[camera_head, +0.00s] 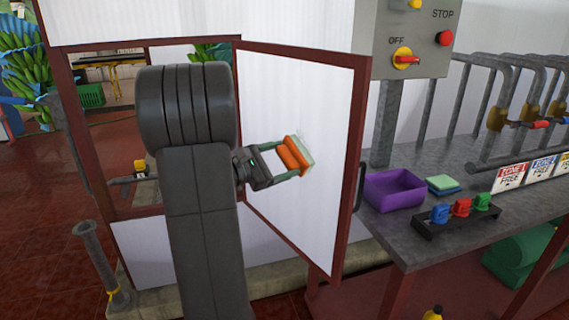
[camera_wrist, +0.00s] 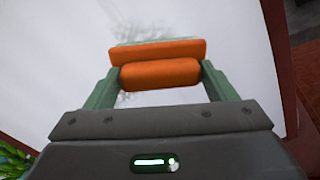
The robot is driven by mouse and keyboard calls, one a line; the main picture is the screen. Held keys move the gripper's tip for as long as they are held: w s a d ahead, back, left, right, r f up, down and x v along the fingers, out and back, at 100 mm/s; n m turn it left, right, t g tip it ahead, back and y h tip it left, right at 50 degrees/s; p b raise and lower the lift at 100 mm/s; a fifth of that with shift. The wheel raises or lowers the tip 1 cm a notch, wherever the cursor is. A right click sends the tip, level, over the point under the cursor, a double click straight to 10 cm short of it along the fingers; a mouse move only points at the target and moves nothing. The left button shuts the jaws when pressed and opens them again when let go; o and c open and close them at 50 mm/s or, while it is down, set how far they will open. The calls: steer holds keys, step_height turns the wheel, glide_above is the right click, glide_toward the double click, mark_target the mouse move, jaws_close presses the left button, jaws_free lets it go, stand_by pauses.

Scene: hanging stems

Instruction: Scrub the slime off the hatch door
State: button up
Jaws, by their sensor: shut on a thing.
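The hatch door (camera_head: 325,130) is a white panel in a dark red frame, swung open, with a dark handle on its right edge. My gripper (camera_head: 291,158) is shut on an orange scrubber (camera_head: 289,154) with a pale green pad facing the door. The pad appears at or against the white panel; exact contact is hard to tell. In the wrist view the orange scrubber (camera_wrist: 160,73) sits between the green fingers.
A grey bench (camera_head: 410,225) at right holds a purple tray (camera_head: 394,189), a green and blue sponge (camera_head: 442,184) and a rack with coloured clips (camera_head: 461,209). A control box (camera_head: 408,38) stands behind. The hatch opening (camera_head: 110,120) is at left; a grey post (camera_head: 98,262) stands front left.

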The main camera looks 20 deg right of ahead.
steer(key=shift+w+a+p, duration=0.5)
steer(key=shift+w+a, duration=0.3)
steer(key=shift+w, duration=1.5)
steer(key=shift+w+a+p, duration=0.5)
steer(key=shift+w+a, duration=0.3)
steer(key=shift+w, duration=1.5)
steer(key=shift+w+a+p, duration=0.5)
steer(key=shift+w+a, duration=0.3)
steer(key=shift+w, duration=1.5)
steer(key=shift+v, duration=2.9)
steer(key=v, duration=0.3)
